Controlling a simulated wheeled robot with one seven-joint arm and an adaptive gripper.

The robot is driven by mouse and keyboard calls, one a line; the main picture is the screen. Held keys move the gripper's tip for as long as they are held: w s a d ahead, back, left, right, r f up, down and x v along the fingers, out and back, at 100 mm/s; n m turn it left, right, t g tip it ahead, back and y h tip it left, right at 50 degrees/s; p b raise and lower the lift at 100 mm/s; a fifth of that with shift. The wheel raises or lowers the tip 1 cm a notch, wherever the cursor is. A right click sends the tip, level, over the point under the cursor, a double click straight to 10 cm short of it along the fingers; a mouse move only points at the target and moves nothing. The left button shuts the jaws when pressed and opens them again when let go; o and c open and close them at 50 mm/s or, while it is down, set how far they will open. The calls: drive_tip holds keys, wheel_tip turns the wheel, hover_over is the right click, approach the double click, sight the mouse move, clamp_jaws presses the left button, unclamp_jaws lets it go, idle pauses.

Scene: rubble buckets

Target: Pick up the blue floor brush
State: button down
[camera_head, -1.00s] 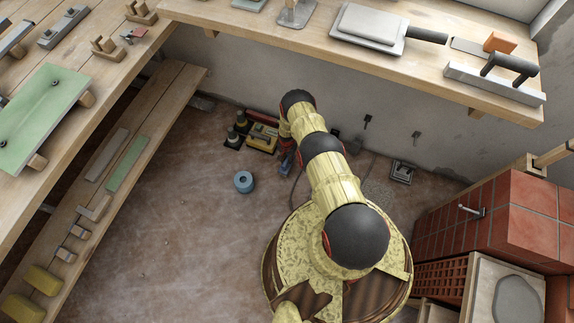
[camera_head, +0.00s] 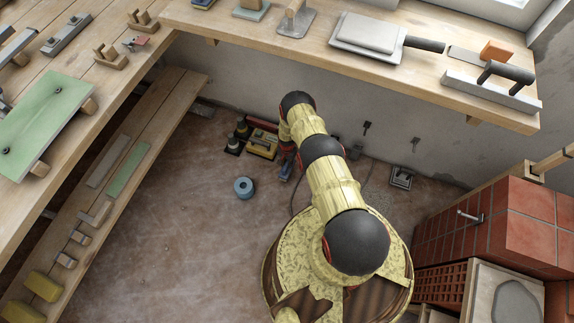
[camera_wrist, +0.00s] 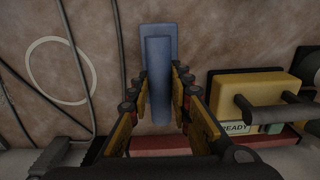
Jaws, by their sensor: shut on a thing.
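The blue floor brush (camera_wrist: 159,60) stands out between the two fingers of my gripper (camera_wrist: 160,95) in the wrist view. The fingers are shut on it, one on each side. Its far end lies against the brown floor or just above it; I cannot tell if it touches. In the head view the brush (camera_head: 286,170) shows only as a small blue patch below the end of my arm. My fingers are mostly hidden there by the arm.
A yellow and black case (camera_head: 263,143) stands close to the left of my gripper, and it fills the right of the wrist view (camera_wrist: 260,95). A blue tape roll (camera_head: 243,187) lies on the open floor. Dark cables (camera_wrist: 70,50) run beside the brush. A workbench (camera_head: 440,75) overhangs behind.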

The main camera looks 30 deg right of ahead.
drive_tip(key=s+a+r+p, duration=0.6)
drive_tip(key=s+r, duration=0.4)
drive_tip(key=s, duration=0.2)
drive_tip(key=shift+s+r+p, duration=0.25)
drive_tip(key=shift+r+p, duration=0.15)
drive_tip(key=shift+p, duration=0.25)
drive_tip(key=shift+a, duration=0.1)
drive_tip(key=c, duration=2.1)
unclamp_jaws()
drive_tip(key=shift+c, duration=0.2)
clamp_jaws()
